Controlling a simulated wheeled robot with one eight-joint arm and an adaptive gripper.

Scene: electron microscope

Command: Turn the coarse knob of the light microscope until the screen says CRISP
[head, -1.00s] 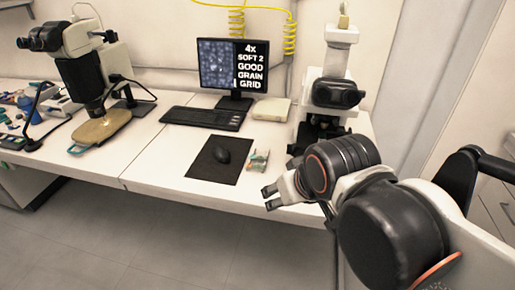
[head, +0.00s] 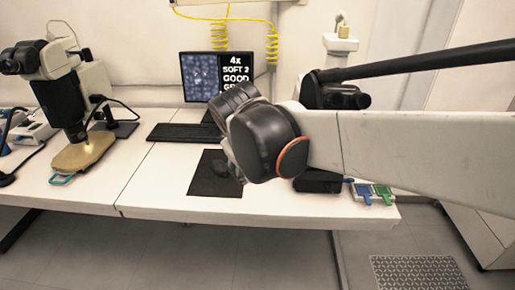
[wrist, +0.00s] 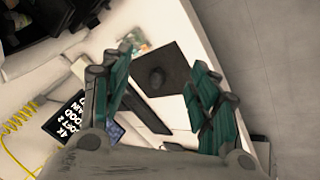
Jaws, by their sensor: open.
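The light microscope (head: 341,45) stands at the back right of the bench, white with a black eyepiece head; my arm covers most of its lower body. Its coarse knob cannot be made out. The screen (head: 203,75) reads "4x", "SOFT 2", "GOOD", with lower lines hidden by my arm. It also shows, tilted, in the wrist view (wrist: 66,122). My gripper (wrist: 162,62) is open and empty, its green-padded fingers spread above the bench, apart from the microscope. A dark shape at the wrist view's upper left may be the microscope.
A mouse (wrist: 156,77) lies on a dark mat (wrist: 176,68) below the gripper. A keyboard (head: 185,132) lies before the screen. A stereo microscope (head: 62,95) stands at the left. Blue and green pieces (head: 373,192) lie near the bench's right front. Floor in front is clear.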

